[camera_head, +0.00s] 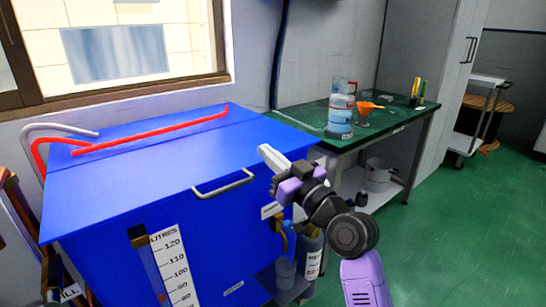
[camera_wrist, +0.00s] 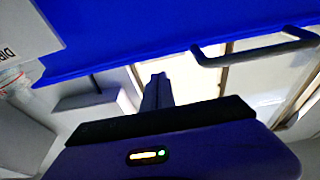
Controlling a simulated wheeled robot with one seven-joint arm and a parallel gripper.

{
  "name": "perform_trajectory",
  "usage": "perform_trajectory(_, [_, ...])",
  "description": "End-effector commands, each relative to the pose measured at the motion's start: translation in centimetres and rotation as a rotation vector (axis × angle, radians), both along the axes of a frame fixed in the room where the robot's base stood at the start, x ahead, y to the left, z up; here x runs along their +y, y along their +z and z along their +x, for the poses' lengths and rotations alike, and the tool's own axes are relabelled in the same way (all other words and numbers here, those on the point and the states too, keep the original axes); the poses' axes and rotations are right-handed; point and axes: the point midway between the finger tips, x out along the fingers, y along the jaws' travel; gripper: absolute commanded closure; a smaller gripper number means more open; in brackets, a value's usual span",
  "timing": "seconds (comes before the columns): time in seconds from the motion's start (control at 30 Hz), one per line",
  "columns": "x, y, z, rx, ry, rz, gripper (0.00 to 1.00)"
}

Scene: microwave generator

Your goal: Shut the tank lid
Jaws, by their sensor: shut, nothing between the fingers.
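The blue tank (camera_head: 95,270) stands at the left in the head view, with a litre scale on its front. Its blue lid (camera_head: 150,165) lies flat or nearly flat across the top; I cannot tell if a small gap is left under its front edge. A grey bar handle (camera_head: 222,184) is near the lid's front edge; the handle also shows at the upper right in the wrist view (camera_wrist: 255,48). My gripper (camera_head: 268,153) is shut and empty, in front of the lid's right part in the picture, right of the handle. Its fingers (camera_wrist: 157,90) point toward the blue surface; contact is unclear.
A red bar (camera_head: 150,133) and a grey curved pipe (camera_head: 60,128) are at the tank's back left. A green-topped table (camera_head: 300,118) with a bottle (camera_head: 341,112) and an orange funnel (camera_head: 369,107) stands behind at right. Gas bottles (camera_head: 312,255) stand below my gripper.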

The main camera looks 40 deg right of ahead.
Motion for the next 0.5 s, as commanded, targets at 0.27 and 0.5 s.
perform_trajectory(0.27, [0.1,0.1,-3.5,-0.008,-0.003,0.001,1.0])
perform_trajectory(0.5, [0.1,-1.2,-7.4,-0.009,-0.002,-0.001,1.0])
